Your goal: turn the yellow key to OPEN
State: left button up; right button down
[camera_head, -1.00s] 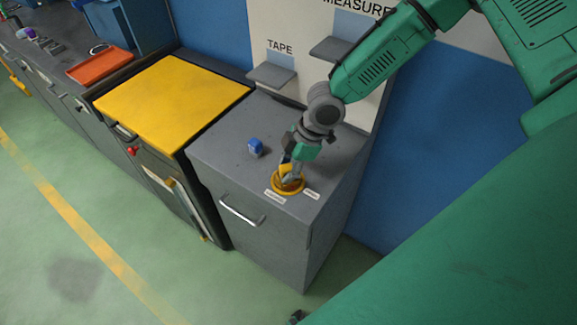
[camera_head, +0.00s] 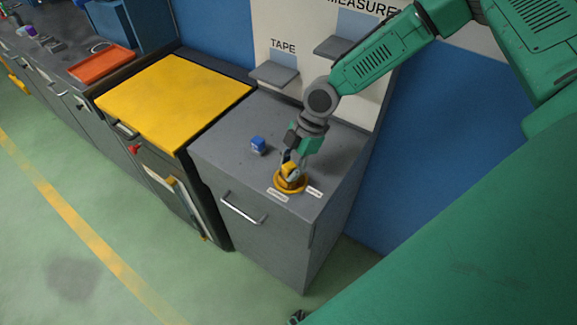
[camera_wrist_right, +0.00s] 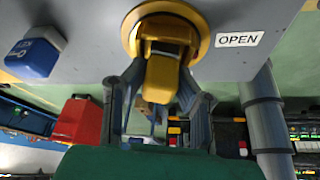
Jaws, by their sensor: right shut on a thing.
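The yellow key (camera_wrist_right: 162,78) stands in a round yellow ring mount in the right wrist view. In the head view the yellow ring (camera_head: 289,188) is on the grey cabinet top near its front corner. My right gripper (camera_head: 291,170) reaches down over it from above. In the wrist view the right gripper's fingers (camera_wrist_right: 160,92) are on both sides of the key, shut on it. A white OPEN label (camera_wrist_right: 240,39) is right of the ring. In the head view two small white labels flank the ring, too small to read. My left gripper is not in view.
A blue block (camera_head: 258,145) with a key sign sits on the grey cabinet (camera_head: 225,140) behind the ring. A yellow-topped cabinet (camera_head: 170,95) stands to the left. An orange tray (camera_head: 100,65) lies farther left. A TAPE shelf (camera_head: 274,74) hangs on the back panel.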

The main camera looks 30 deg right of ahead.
jog(key=shift+s+d+f+n, duration=0.4)
jog(key=shift+s+d+f, duration=0.1)
jog(key=shift+f, duration=0.15)
jog(key=shift+w, duration=0.1)
jog(key=shift+d+f+n+g+b, duration=0.1)
jog(key=shift+f+n+g+b, duration=0.1)
jog(key=shift+n+g+b, duration=0.4)
jog(key=shift+r, duration=0.15)
jog(key=c, duration=1.2)
grip_release()
jog(key=shift+w+d, duration=0.2)
jog(key=shift+w, duration=0.1)
